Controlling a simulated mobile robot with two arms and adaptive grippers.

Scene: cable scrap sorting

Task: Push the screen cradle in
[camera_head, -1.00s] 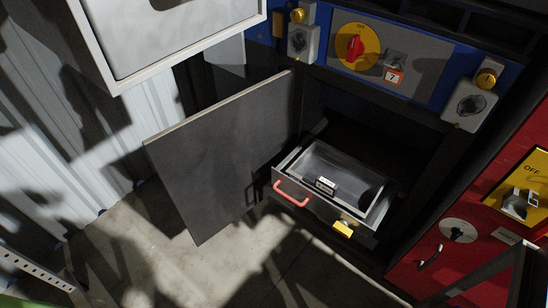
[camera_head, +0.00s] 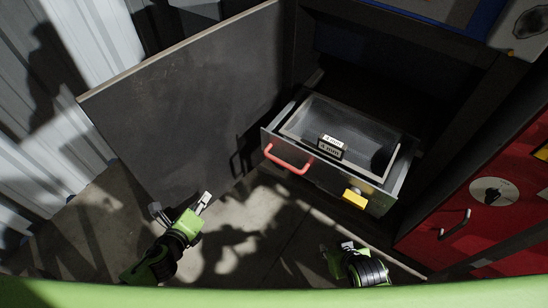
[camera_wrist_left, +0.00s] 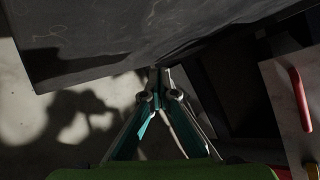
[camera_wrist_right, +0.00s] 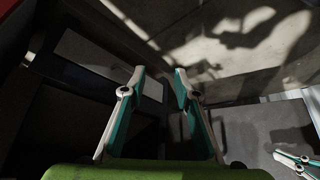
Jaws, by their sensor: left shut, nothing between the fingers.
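The screen cradle (camera_head: 385,191) is a grey metal drawer that stands pulled out of a dark cabinet. A framed screen tray (camera_head: 362,125) with a "4 mm" label (camera_head: 331,145) lies in it. Its front carries a red handle (camera_head: 288,166) and a yellow block (camera_head: 354,198). The handle also shows at the right of the left wrist view (camera_wrist_left: 299,98). My left gripper (camera_wrist_left: 160,72) is shut and empty, in front of the open door and left of the drawer. My right gripper (camera_wrist_right: 159,72) is open and empty, low in front of the drawer.
A large dark door (camera_head: 190,100) stands open left of the drawer. A red cabinet (camera_head: 480,190) with a dial stands close on the right. A pale corrugated wall (camera_head: 40,130) is at the far left. Bare floor (camera_head: 265,225) lies in front of the drawer.

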